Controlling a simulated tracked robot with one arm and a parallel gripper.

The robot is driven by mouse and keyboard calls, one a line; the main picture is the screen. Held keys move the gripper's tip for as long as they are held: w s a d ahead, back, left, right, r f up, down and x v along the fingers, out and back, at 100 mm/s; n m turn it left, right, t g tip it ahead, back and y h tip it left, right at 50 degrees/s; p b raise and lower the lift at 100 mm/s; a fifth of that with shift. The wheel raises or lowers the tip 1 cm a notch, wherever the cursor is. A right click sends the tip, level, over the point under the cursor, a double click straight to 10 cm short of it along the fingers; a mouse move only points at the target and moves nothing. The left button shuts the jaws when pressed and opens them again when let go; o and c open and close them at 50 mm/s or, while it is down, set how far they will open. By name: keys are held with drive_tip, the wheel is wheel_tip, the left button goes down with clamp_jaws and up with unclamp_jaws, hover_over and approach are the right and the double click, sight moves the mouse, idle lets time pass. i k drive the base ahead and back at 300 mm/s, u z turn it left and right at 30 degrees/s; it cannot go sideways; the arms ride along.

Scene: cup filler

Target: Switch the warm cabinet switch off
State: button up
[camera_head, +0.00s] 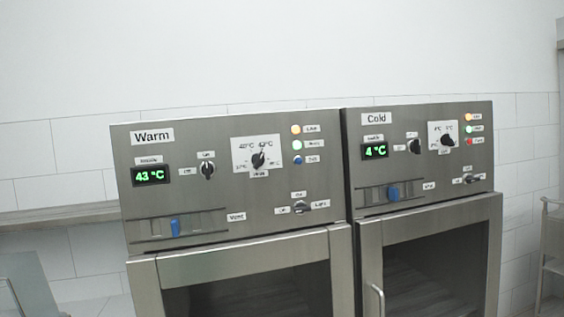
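The warm cabinet (228,220) stands in the middle, a steel unit labelled "Warm" on its upper panel. Its green display (150,175) reads 43 °C. A black rotary switch (207,170) sits right of the display, with small labels at its left and above it; its pointer looks close to upright. A black temperature dial (258,160) is on a white scale plate. A lower rotary knob (302,206) has labels around it. An orange lamp (296,129) and a green lamp (297,145) are lit. My gripper is not in view.
The cold cabinet (420,166) adjoins on the right, its display (374,152) reading 4 °C. A blue slider (175,228) is low on the warm panel. A shelf (60,215) is at left and a metal rack (553,240) at right.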

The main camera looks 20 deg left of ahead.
sight(207, 169)
drive_tip(key=u, duration=0.05)
drive_tip(key=i, duration=1.3)
drive_tip(key=u, duration=0.6)
